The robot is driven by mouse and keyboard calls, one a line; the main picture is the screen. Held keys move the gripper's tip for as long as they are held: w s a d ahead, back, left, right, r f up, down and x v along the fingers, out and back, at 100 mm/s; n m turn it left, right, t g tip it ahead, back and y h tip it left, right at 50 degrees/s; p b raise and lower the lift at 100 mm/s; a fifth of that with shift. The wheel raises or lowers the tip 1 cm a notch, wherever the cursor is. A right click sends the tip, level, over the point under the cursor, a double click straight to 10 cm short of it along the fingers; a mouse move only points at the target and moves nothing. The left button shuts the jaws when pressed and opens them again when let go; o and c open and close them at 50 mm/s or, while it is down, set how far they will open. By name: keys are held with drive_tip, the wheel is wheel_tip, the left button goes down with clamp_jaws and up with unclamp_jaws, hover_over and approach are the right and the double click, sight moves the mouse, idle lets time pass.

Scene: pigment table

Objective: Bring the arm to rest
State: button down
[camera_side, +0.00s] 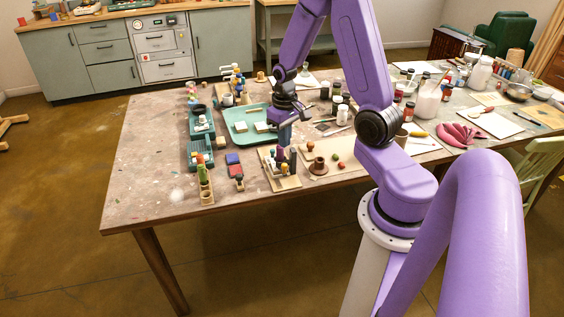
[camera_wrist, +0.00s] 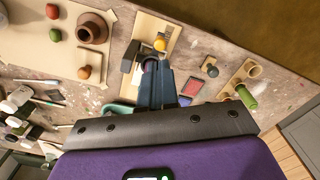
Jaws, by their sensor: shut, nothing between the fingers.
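My gripper (camera_side: 284,137) is shut and empty, pointing down over the table (camera_side: 130,185). In the wrist view its blue fingers (camera_wrist: 157,75) are together. They are above or beside a wooden board (camera_side: 286,184) that carries several small upright pieces with coloured tops. A yellow-topped piece (camera_wrist: 160,44) stands just past the fingertips in the wrist view. I cannot tell whether the fingers touch any piece, since they hide part of the board.
A teal tray (camera_side: 232,136) holding pale blocks lies left of the gripper. Another board with a brown pot (camera_side: 318,166) lies to the right. A red pad (camera_side: 236,171) and a wooden stand with a green piece (camera_wrist: 246,97) are nearby. Jars and bottles crowd the right side.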

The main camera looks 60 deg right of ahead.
drive_tip(key=s+a+r+n, duration=0.3)
drive_tip(key=a+r+n, duration=0.1)
drive_tip(key=a, duration=0.4)
drive_tip(key=s+a+r+n, duration=0.2)
drive_tip(key=a+r+n, duration=0.15)
drive_tip(key=a, duration=0.45)
drive_tip(key=s+a+r+n, duration=0.2)
drive_tip(key=s+a+n, duration=0.1)
drive_tip(key=s, duration=0.4)
drive_tip(key=s+a+r+n, duration=0.2)
drive_tip(key=s+a+n, duration=0.1)
drive_tip(key=s+n, duration=0.2)
drive_tip(key=shift+s+a+r, duration=0.2)
drive_tip(key=shift+s+r, duration=0.05)
drive_tip(key=shift+s, duration=0.85)
